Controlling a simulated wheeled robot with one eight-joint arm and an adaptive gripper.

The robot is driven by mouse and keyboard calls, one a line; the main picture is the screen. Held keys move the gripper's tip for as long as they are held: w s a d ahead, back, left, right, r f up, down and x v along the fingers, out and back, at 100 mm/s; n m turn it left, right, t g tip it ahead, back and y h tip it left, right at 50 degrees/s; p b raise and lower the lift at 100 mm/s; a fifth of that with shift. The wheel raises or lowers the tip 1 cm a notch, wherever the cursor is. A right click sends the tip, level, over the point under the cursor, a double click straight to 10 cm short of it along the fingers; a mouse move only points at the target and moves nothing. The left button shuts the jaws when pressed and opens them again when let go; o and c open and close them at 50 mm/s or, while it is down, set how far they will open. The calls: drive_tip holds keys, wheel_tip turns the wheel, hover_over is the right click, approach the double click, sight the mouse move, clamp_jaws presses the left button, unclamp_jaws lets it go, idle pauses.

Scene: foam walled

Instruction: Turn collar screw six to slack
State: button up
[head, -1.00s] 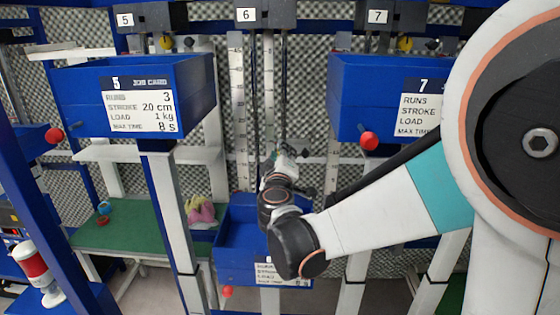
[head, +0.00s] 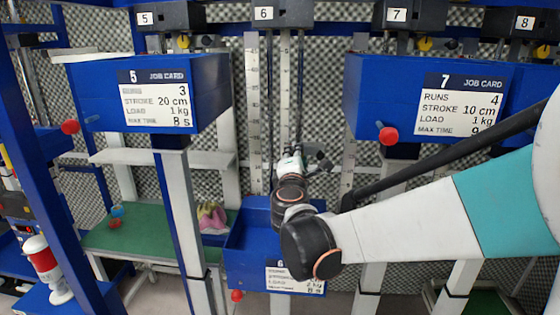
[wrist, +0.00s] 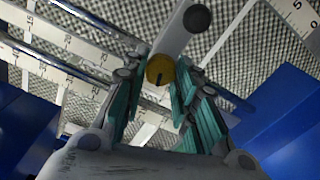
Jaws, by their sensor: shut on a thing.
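The collar screw (wrist: 160,69) is a round brass knob with a dark slot, seen in the wrist view between my fingertips. It sits beside a light grey arm piece with a black round end (wrist: 197,18). My gripper (wrist: 158,82) is shut on the brass screw, its teal-padded fingers on either side. In the head view my gripper (head: 290,160) is at the rails below the number 6 plate (head: 264,13); the screw is hidden there by my wrist.
The blue box of station six (head: 245,262) hangs low under my wrist. Blue boxes five (head: 210,85) and seven (head: 365,85) stand on either side, with red knobs (head: 70,127) (head: 388,136). White scale rulers (head: 252,110) rise behind my gripper. Patterned foam covers the wall.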

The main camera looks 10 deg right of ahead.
drive_tip(key=shift+s+d+f+n+b, duration=0.1)
drive_tip(key=shift+n+b, duration=0.5)
drive_tip(key=shift+n, duration=3.05)
drive_tip(key=shift+s+f+n+b, duration=0.1)
drive_tip(key=shift+n+b, duration=0.45)
drive_tip(key=shift+n, duration=3.1)
drive_tip(key=o, duration=1)
drive_tip(key=shift+o, duration=0.2)
drive_tip(key=v, duration=1.1)
drive_tip(key=shift+s, duration=0.35)
